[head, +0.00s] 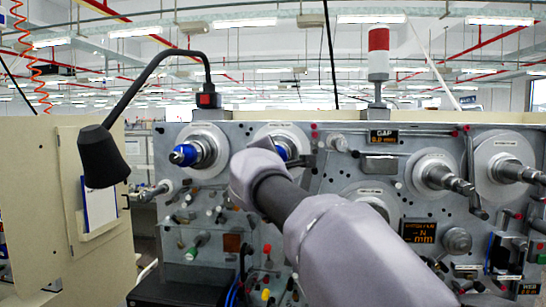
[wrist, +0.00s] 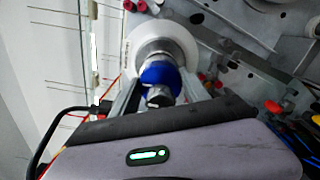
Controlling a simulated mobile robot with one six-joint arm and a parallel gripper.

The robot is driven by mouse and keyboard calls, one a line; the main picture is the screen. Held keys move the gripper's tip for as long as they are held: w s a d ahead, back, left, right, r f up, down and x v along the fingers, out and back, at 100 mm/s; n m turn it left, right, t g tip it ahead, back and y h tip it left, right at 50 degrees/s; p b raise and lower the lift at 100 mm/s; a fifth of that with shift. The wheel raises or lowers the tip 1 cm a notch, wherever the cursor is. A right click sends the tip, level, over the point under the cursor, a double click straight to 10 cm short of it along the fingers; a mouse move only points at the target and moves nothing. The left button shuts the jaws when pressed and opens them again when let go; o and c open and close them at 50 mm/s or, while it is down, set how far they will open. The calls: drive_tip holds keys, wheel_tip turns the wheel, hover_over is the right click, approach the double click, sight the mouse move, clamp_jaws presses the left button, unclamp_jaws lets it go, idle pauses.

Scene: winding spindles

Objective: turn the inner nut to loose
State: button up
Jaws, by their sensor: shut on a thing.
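In the head view my gripper (head: 268,158) is at the second spindle from the left, in front of its pale disc (head: 285,130). A blue nut (head: 281,151) shows partly behind it. In the wrist view the blue nut (wrist: 160,76) sits on the spindle, with a grey metal collar behind it and a metal shaft end (wrist: 159,97) towards me. My gripper's fingers (wrist: 160,90) lie on either side of the nut and are shut on it. Another blue nut (head: 184,154) is on the left spindle, apart from my gripper. The exact finger contact is partly hidden.
A black lamp (head: 103,155) on a bent arm hangs at the left. Metal spindles (head: 440,175) stick out at the right. Several knobs and a green handle (head: 198,244) stand below. A red and white signal light (head: 378,55) stands on top. Red knobs (wrist: 130,6) are near the disc.

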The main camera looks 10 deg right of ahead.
drive_tip(key=shift+r, duration=0.1)
idle(0.4)
drive_tip(key=o, duration=1.4)
drive_tip(key=shift+c, duration=0.2)
